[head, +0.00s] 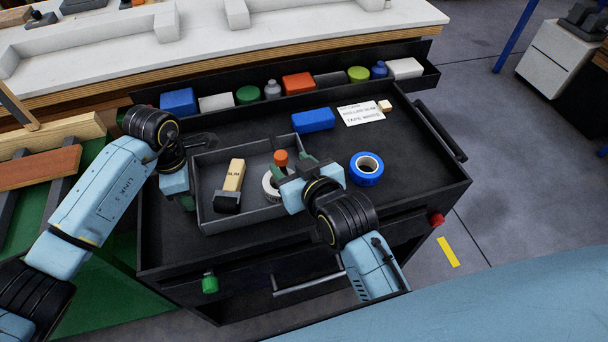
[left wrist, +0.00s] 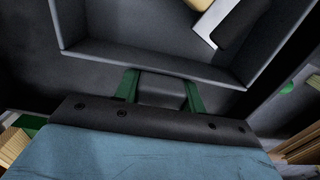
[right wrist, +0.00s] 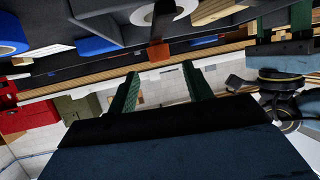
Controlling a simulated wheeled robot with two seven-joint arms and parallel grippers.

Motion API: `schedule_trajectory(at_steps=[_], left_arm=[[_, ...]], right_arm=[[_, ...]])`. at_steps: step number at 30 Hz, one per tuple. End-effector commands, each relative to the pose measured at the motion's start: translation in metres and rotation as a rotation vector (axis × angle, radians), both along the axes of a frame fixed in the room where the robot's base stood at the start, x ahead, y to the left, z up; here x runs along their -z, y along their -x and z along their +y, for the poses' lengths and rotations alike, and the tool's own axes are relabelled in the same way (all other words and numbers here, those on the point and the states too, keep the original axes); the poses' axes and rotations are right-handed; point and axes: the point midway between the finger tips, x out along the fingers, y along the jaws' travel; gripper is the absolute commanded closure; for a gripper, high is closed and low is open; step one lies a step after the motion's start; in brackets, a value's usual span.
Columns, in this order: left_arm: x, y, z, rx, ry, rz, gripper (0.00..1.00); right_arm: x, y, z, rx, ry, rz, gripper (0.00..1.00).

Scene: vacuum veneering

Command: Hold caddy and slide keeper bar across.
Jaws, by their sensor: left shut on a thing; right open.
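The caddy (head: 203,213) is an open grey tray on the black cart top. It holds a tan-handled tool with a dark end (head: 234,176) and a white tape roll (head: 268,186). My left gripper (left wrist: 160,88) is shut on a dark tab on the caddy's outer wall, one green finger on each side. An orange block (head: 281,158) stands up at the caddy's right part; I cannot tell if it belongs to the keeper bar, which is not clearly visible. My right gripper (right wrist: 160,70) is open and empty, its fingertips close to the orange block (right wrist: 158,52).
A blue tape roll (head: 367,169) lies right of the caddy. A blue block (head: 313,120) and a white label card (head: 361,114) lie behind it. A back trough (head: 437,82) holds several coloured items. The cart's right side is mostly clear.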

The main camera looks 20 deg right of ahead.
Motion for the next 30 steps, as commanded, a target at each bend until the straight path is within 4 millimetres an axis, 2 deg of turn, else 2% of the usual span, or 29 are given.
schedule_trajectory(at_steps=[3,10,30], left_arm=[[0.000,0.000,-0.001,0.001,0.004,0.000,0.84],[0.000,0.000,-0.001,0.001,0.004,0.000,0.84],[0.000,0.000,-0.001,0.001,0.003,0.000,0.84]], right_arm=[[-0.008,0.023,-0.004,-0.001,0.000,0.003,0.50],[-0.020,0.049,-0.010,0.000,0.001,0.001,0.50],[-0.023,0.054,-0.010,0.000,0.000,0.001,0.50]])
